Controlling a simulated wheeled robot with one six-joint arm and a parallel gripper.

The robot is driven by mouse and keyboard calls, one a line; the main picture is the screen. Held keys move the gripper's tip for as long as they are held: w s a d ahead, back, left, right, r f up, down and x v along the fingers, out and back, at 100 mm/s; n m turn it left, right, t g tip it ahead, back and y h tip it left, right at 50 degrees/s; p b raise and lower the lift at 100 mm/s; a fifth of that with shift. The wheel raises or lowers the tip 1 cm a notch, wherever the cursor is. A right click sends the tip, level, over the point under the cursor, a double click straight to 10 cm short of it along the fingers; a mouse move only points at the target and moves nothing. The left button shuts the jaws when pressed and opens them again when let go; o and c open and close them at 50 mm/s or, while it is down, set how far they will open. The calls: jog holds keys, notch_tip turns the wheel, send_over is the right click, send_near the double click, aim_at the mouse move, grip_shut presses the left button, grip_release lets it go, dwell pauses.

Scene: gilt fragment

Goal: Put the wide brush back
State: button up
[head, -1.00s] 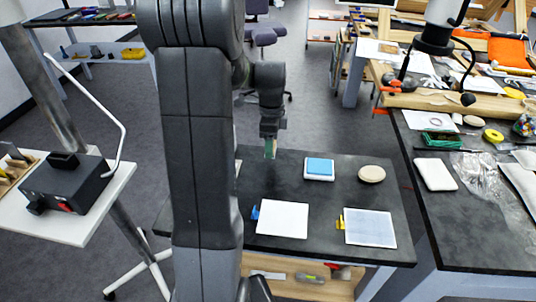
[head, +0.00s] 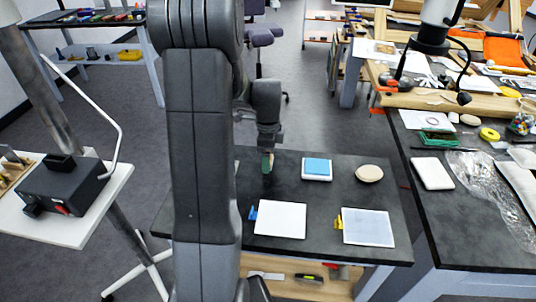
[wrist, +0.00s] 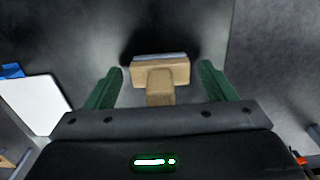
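The wide brush (wrist: 160,72) shows in the wrist view, with a tan wooden head and handle and a grey strip along its far edge. It lies between the two green fingers of my gripper (wrist: 162,67), with a visible gap on each side. The fingers are open and do not appear to touch it. In the head view my gripper (head: 267,163) points down over the left part of the dark table (head: 320,190). I cannot make out the brush there. A dark shadow surrounds the brush head; whether it touches the table is unclear.
A white panel (head: 280,219) with a blue piece beside it and a pale sheet (head: 367,227) with a yellow piece lie on the table front. A blue-topped white block (head: 317,168) and a round beige object (head: 369,173) stand behind. Another bench (head: 470,215) adjoins on the right.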

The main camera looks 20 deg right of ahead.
notch_tip(320, 180, up, 12)
jog(key=shift+r, duration=0.2)
dwell(0.4)
